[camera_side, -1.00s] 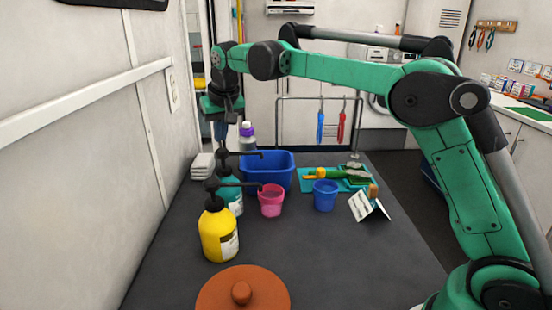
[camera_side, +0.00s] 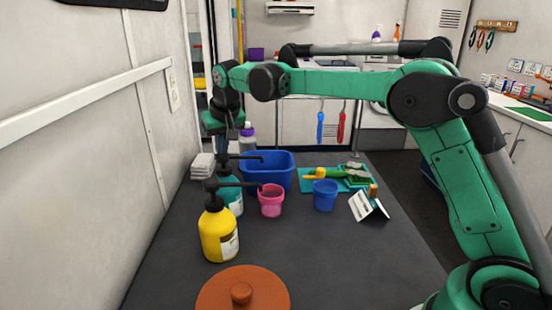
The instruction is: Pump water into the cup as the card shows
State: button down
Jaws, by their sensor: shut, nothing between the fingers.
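A teal pump bottle (camera_side: 234,199) stands on the dark table, partly hidden by a yellow pump bottle (camera_side: 219,238) in front of it. Both have black pump heads with spouts pointing right. A pink cup (camera_side: 271,203) stands right of the teal bottle. A blue cup (camera_side: 325,197) stands further right. A folded white card (camera_side: 364,207) stands beside it, its print too small to read. My gripper (camera_side: 222,149) is shut and empty, pointing down just above the teal bottle's pump head. I cannot tell whether they touch.
A blue bin (camera_side: 279,164) stands behind the pink cup. A purple-capped bottle (camera_side: 247,131) is close behind my gripper. A teal mat (camera_side: 309,186) holds brushes. White folded cloths (camera_side: 202,167) lie at left, and a brown lid (camera_side: 243,291) lies in front. The front right table is clear.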

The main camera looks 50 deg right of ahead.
jog(key=shift+f, duration=0.2)
jog(key=shift+r, duration=1.65)
jog(key=shift+f, duration=0.15)
jog(key=shift+f, duration=1.5)
jog(key=shift+r, duration=1.65)
jog(key=shift+f, duration=0.15)
